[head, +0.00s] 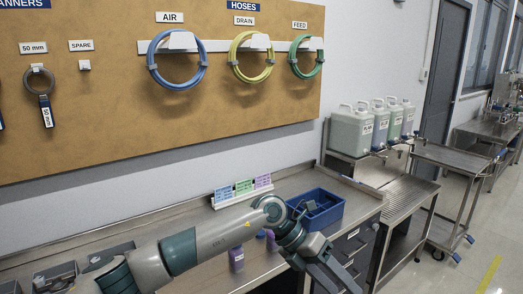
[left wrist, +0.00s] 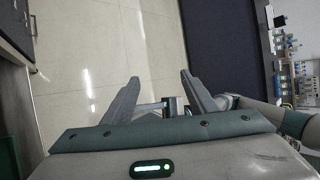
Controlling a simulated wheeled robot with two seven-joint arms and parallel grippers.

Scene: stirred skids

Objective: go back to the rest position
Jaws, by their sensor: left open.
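My left arm comes in from the left in the head view, over the steel bench (head: 205,275). Its gripper (head: 333,277) hangs past the bench's front right corner, below the blue bin (head: 322,214) in the picture. In the left wrist view the two fingers of this gripper (left wrist: 159,77) stand wide apart. No object is held between them; pale floor tiles show beyond. Part of my other arm (left wrist: 285,118) shows at the right of that view and runs behind the fingers. Its gripper is mostly hidden and cannot be made out.
The blue bin holds dark items. Hoses (head: 178,84) hang on the board above. Jugs (head: 351,131) stand on a rack at right, beside a steel cart (head: 452,158).

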